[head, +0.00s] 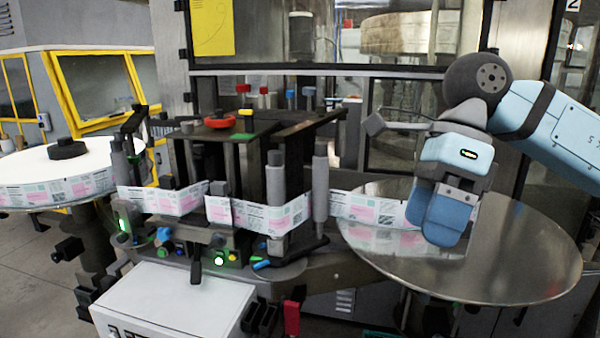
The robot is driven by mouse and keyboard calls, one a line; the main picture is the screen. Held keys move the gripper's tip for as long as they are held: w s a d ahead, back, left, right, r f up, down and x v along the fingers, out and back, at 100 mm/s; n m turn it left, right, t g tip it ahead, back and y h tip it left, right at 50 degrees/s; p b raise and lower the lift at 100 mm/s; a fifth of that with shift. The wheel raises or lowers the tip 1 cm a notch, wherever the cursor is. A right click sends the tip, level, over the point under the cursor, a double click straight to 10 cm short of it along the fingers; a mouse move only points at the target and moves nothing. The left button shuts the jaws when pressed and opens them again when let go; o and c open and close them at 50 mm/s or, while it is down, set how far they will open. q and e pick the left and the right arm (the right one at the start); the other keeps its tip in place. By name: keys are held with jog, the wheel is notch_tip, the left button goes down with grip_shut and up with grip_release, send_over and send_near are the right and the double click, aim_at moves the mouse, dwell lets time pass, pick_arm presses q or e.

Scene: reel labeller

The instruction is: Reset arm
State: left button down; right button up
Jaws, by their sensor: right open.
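My right gripper (441,213) hangs from the light-blue arm at the right. Its two blue padded fingers point down over the left-middle part of the round metal plate (515,255). The gripper is open and I see nothing held in it. Whether the fingertips touch the plate or hover above it, I cannot tell. My left gripper is not in view. A printed label strip (262,213) runs through the labeller (240,150) toward the metal plate, passing behind or beside my right gripper.
A white label reel (60,165) with a black hub stands at the far left. Rollers, knobs and posts crowd the labeller's middle. A white box (175,300) is at the lower front. A glazed cabinet frame stands behind. The plate's right side is bare.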

jog(key=s+a+f+m+g+y+p, duration=0.1)
jog(key=a+f+m+g+y+p, duration=0.15)
jog(key=a+y, duration=0.35)
jog(key=s+a+f+m+g+y+p, duration=0.1)
jog(key=s+a+g+y, duration=0.1)
jog(key=a+g+y, duration=0.3)
jog(key=w+d+f+m+t+y+p, duration=0.1)
jog(key=w+d+f+m+t, duration=0.2)
jog(key=m+t, duration=0.65)
jog(key=w+f+m+t+y+p, duration=0.1)
jog(key=w+f+m+t, duration=0.1)
jog(key=f+m+t, duration=0.6)
jog(key=w+d+f+m+t+p, duration=0.2)
jog(key=w+m+t, duration=0.1)
jog(key=m+t, duration=0.85)
jog(key=s+d+f+m+g+h+p, duration=0.1)
jog(key=s+d+f+m+g+h, duration=0.1)
jog(key=f, duration=0.8)
jog(key=s+d+f+m+g+h, duration=0.3)
jog(key=s+f+m+h, duration=0.4)
jog(key=s+f, duration=0.3)
jog(key=s+d+f+m+g+h+p, duration=0.1)
jog(key=s+d+f+m+g+h, duration=0.1)
jog(key=s+d+f+m+h, duration=0.3)
notch_tip(320, 180, down, 5)
jog(key=shift+s+r+m+g+p, duration=0.1)
jog(key=shift+s+m+g+p, duration=0.25)
jog(key=shift+s+m, duration=0.65)
